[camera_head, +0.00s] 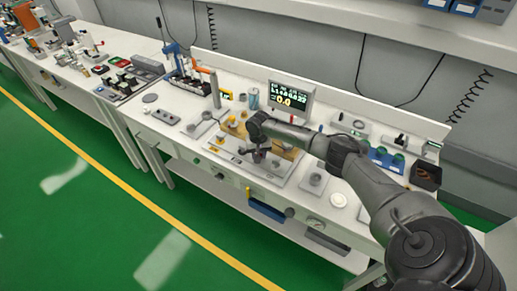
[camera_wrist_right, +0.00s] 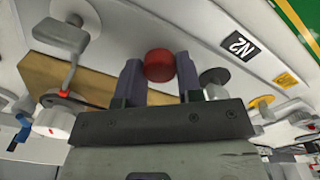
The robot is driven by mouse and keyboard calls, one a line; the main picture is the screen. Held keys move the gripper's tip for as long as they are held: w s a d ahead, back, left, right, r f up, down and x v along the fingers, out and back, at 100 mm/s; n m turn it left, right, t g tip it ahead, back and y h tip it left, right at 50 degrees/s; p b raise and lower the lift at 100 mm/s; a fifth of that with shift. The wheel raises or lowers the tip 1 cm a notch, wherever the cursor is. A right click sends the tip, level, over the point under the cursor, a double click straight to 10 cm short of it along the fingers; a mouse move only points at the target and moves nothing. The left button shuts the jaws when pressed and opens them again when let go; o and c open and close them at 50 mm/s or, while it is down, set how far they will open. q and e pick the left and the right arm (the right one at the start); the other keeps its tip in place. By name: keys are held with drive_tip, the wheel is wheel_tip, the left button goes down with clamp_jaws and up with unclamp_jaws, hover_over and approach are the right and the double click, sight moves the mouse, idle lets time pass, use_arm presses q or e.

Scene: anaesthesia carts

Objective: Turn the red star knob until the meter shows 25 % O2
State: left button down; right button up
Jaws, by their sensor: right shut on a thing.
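The red star knob (camera_wrist_right: 159,63) sits between the two fingers of my right gripper (camera_wrist_right: 160,74) in the right wrist view, and the fingers are shut on its sides. In the head view my right gripper (camera_head: 258,157) reaches down over the middle of the bench, and the knob is hidden there. The meter (camera_head: 290,96) stands behind my arm on the bench. Its large yellow figure looks like 0.0; the smaller green line above it is too small to read surely. My left gripper is in neither view.
A black "N2" label (camera_wrist_right: 237,45) is beside the knob, with a round grey knob (camera_wrist_right: 214,77) near the right finger. A tan block (camera_wrist_right: 70,82) lies to the left. A blue-grey can (camera_head: 253,98) stands left of the meter. A dark box (camera_head: 425,175) is at the bench's right end.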

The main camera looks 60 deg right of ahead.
drive_tip(key=m+p, duration=0.1)
drive_tip(key=p, duration=0.1)
drive_tip(key=m+p, duration=0.1)
drive_tip(key=shift+r+m+p, duration=0.2)
drive_tip(key=shift+m+p, duration=0.1)
drive_tip(key=shift+p, duration=0.05)
drive_tip(key=shift+f+m+p, duration=0.1)
drive_tip(key=shift+m+p, duration=0.5)
drive_tip(key=shift+p, duration=0.1)
drive_tip(key=shift+f, duration=0.1)
drive_tip(key=o, duration=0.9)
